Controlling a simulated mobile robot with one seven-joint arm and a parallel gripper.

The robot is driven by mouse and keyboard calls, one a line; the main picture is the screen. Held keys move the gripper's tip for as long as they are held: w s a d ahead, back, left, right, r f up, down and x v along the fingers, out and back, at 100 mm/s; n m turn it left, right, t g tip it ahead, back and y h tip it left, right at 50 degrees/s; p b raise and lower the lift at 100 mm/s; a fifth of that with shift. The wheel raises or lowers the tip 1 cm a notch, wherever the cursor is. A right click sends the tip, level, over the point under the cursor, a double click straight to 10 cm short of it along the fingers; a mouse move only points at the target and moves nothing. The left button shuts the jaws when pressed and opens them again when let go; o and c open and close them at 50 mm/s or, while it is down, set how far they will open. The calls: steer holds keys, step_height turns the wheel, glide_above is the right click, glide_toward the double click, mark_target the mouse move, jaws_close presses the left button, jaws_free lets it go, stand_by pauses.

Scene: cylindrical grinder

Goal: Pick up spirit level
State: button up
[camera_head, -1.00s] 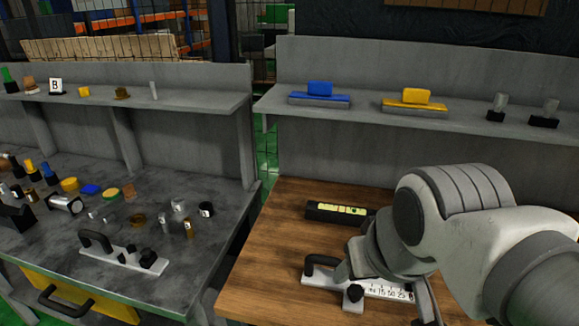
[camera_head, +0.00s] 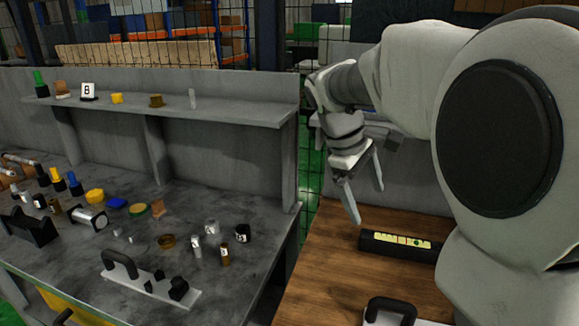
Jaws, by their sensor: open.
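The spirit level (camera_head: 400,245) is a black bar with a yellow-green strip on top. It lies on the wooden table top (camera_head: 335,255), and its right end is hidden behind my arm. My gripper (camera_head: 366,203) is open and empty, with its two fingers pointing down. In the picture it hangs above and to the left of the spirit level, apart from it.
A white plate with a black handle (camera_head: 392,308) lies at the front of the wooden table, partly cut off. The grey bench (camera_head: 75,260) on the left holds several small parts and another handled plate (camera_head: 150,284). A grey shelf (camera_head: 230,108) runs above it.

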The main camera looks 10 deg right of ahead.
steer(key=w+d+f+n+g+h+b, duration=0.2)
steer(key=w+d+f+n+h+b, duration=0.15)
steer(key=w+f, duration=0.55)
steer(key=n+g+h+b, duration=0.2)
steer(key=n+h, duration=0.2)
glide_toward(402, 240)
steer(key=shift+b+x, duration=1)
steer(key=shift+b, duration=0.1)
steer(key=shift+b+x, duration=0.75)
steer(key=shift+x, duration=2.1)
jaws_close()
